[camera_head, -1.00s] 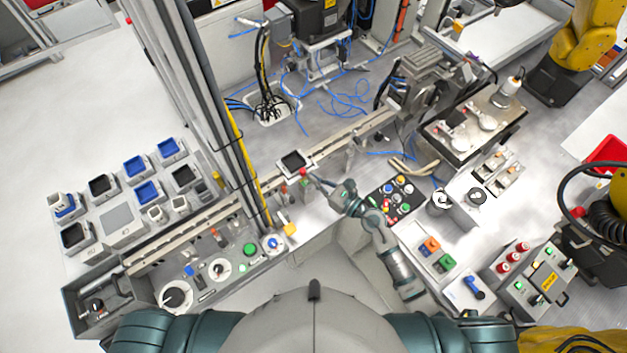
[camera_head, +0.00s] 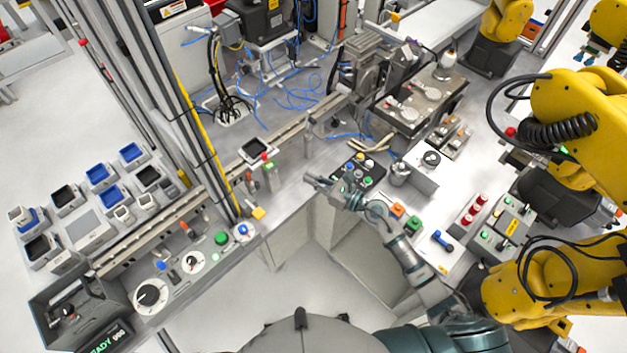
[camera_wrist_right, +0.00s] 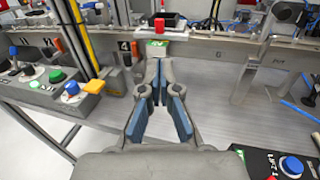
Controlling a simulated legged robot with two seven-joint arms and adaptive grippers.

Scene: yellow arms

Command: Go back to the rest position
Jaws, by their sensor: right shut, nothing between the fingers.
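My right gripper (camera_head: 311,181) reaches out from the lower right over the bench. In the wrist view its two blue-padded fingers (camera_wrist_right: 159,72) come together at the tips with nothing between them. The fingertips are apart from the black-topped tray (camera_head: 258,149) on the conveyor rail. That tray also shows in the right wrist view (camera_wrist_right: 172,22), ahead of the fingers, with a red button in front of it. My left gripper is not in view.
A button panel (camera_head: 358,172) stands close beside the right gripper. Several trays and bins (camera_head: 88,228) are at the left. Large yellow robot arms (camera_head: 580,110) stand at the right. A grey post (camera_head: 165,100) rises left of the tray. Bare floor (camera_head: 275,270) shows between the benches.

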